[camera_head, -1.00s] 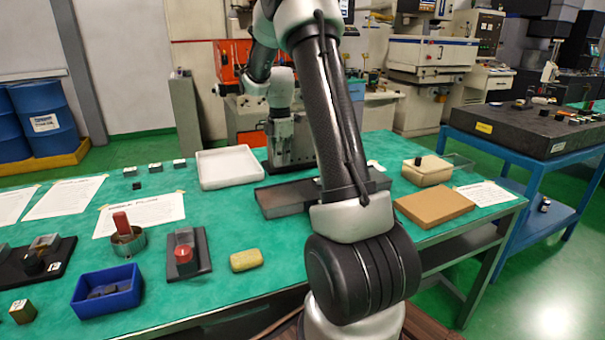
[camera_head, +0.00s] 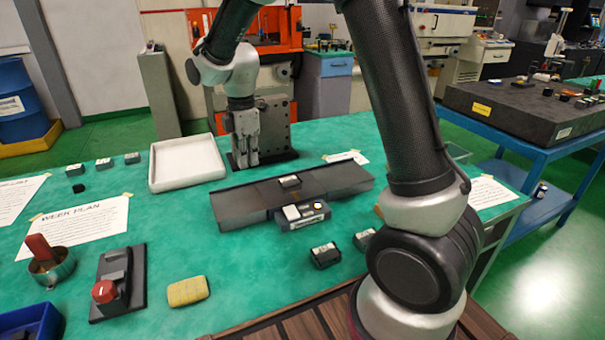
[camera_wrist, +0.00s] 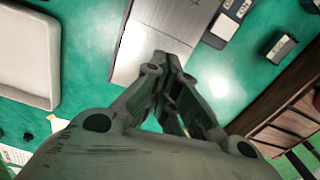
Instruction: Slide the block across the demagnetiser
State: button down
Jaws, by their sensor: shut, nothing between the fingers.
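The long flat dark-grey plate, which looks like the demagnetiser (camera_head: 235,200), lies across the middle of the green table. A small dark block with a pale label (camera_head: 290,181) sits on top of it, near its middle. A grey box with a white patch and a small knob (camera_head: 303,217) is at its front edge. My gripper (camera_head: 247,162) points down near the back left of the plate, left of the block and apart from it. It is shut and empty. In the wrist view the plate (camera_wrist: 150,40) shows beyond the fingers, partly hidden by them.
Two dark labelled blocks (camera_head: 325,256) stand in front of the plate. A white tray (camera_head: 187,165) lies to its left. A yellow block (camera_head: 188,291), a red-knobbed fixture (camera_head: 120,285) and a metal cup (camera_head: 52,268) are at front left.

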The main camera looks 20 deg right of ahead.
aim_at(330, 178)
jog(key=shift+m, duration=0.8)
jog(key=f, duration=0.3)
jog(key=d+f, duration=0.1)
jog(key=f, duration=0.6)
jog(key=shift+w+d, duration=0.1)
jog(key=shift+d, duration=0.25)
jog(key=shift+d+f, duration=0.15)
jog(key=shift+d, duration=1.8)
jog(key=d, duration=2)
jog(key=shift+a, duration=0.1)
